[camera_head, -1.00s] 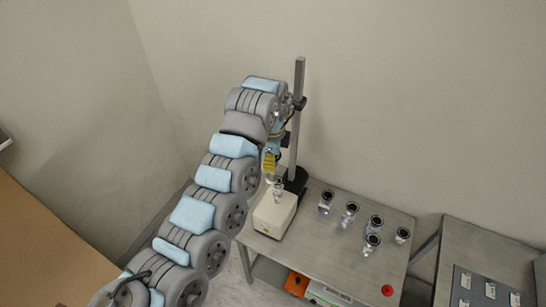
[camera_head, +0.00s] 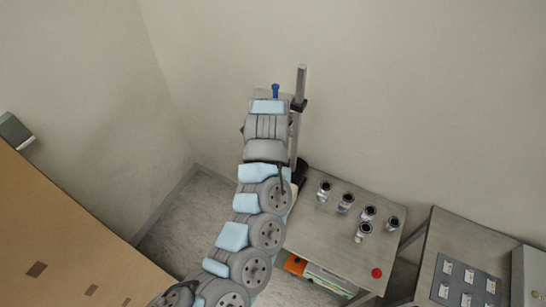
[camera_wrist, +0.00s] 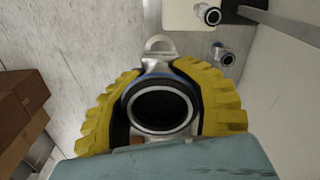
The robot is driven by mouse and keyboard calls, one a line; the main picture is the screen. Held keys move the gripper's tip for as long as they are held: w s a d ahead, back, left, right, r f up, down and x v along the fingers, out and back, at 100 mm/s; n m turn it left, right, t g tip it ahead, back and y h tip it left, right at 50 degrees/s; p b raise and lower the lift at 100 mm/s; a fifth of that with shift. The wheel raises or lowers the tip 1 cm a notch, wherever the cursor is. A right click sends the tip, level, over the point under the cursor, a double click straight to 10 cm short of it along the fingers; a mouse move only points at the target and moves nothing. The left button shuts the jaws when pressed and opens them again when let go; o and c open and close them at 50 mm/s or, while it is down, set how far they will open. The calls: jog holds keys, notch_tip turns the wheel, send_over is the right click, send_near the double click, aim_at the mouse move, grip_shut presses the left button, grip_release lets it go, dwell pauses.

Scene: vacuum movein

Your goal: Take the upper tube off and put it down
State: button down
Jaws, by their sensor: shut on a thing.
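In the wrist view my gripper (camera_wrist: 160,72) is shut, its two yellow ribbed fingers on either side of a metal tube (camera_wrist: 161,131). The tube's round dark opening faces the camera, and a metal ring shows just beyond it. Farther off, at the top, a white box (camera_wrist: 179,17) shows with another round-mouthed piece (camera_wrist: 208,15) over it. In the head view my arm hides the gripper, the held tube and nearly all of the white box. The upright stand post (camera_head: 301,84) shows beside my wrist.
Several glass-and-metal tubes (camera_head: 345,203) stand on the steel table (camera_head: 330,240), by a red button (camera_head: 376,272). A second table (camera_head: 450,235) with a labelled dark panel stands to the right. A cardboard-brown surface (camera_head: 60,240) fills the lower left. Walls rise behind.

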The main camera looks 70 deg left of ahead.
jog(key=shift+s+d+r+p, duration=0.2)
jog(key=shift+s+d+p, duration=0.05)
jog(key=shift+d+p, duration=0.05)
jog(key=shift+s+d+r+p, duration=0.75)
jog(key=shift+r+p, duration=0.2)
jog(key=shift+p, duration=0.25)
jog(key=shift+r+p, duration=0.35)
jog(key=shift+p, duration=0.05)
jog(key=shift+r+p, duration=0.35)
jog(key=shift+r, duration=0.2)
